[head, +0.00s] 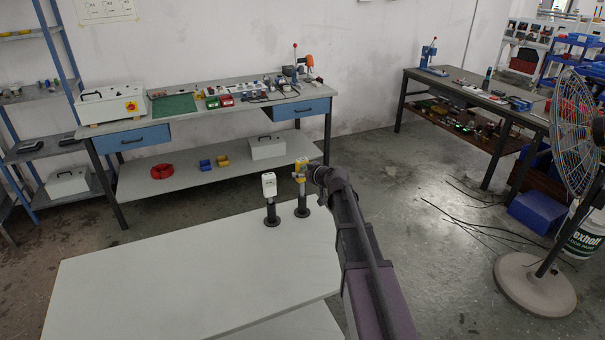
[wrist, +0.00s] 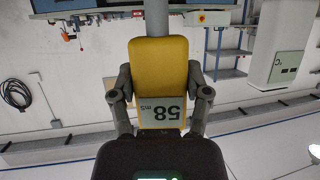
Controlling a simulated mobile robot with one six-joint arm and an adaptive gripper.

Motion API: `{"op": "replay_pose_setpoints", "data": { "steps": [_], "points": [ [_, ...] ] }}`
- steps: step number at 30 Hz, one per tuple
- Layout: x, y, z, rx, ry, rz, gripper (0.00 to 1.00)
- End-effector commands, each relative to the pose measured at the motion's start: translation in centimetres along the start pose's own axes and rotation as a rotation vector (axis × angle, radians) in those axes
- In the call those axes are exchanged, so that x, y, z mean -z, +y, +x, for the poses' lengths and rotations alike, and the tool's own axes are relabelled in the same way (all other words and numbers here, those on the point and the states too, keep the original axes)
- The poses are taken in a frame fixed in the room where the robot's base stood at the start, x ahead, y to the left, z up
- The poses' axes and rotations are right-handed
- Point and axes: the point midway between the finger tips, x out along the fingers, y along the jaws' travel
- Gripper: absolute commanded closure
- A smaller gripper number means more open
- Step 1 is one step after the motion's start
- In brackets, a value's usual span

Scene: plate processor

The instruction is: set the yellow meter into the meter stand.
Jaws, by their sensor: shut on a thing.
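The yellow meter (head: 299,166) is upright in my gripper (head: 307,172) in the head view, directly above a black meter stand (head: 303,208) on the white table. Its grey probe points down to the stand; I cannot tell whether the tip is inside it. In the wrist view, which is upside down, the yellow meter (wrist: 160,62) sits between the two fingers of my gripper (wrist: 161,95), shut on its sides. Its display reads 58 mS. The probe's far end is out of that view.
A white meter (head: 269,184) stands in a second black stand (head: 272,220) just left; it also shows in the wrist view (wrist: 278,65). The white table (head: 180,270) is otherwise clear. A workbench (head: 230,105) stands behind, and a fan (head: 575,130) at right.

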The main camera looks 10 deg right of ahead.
Motion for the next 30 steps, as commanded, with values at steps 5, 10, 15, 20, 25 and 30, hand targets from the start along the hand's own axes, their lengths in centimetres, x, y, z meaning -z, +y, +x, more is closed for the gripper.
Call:
{"op": "replay_pose_setpoints", "data": {
  "steps": [5, 10, 15, 20, 25, 30],
  "points": [
    [-0.1, 0.0, 0.0, 0.0, 0.0, 0.0, 0.88],
    [-0.5, 0.0, 0.2, 0.0, 0.0, 0.0, 0.88],
    [-1.0, 0.0, 0.4, 0.0, 0.0, 0.0, 0.88],
    [-1.4, 0.0, 0.5, 0.0, 0.0, 0.0, 0.88],
    [-1.8, 0.0, 0.7, 0.0, 0.0, 0.0, 0.88],
    [-2.1, 0.0, 0.8, 0.0, 0.0, 0.0, 0.88]
  ]
}}
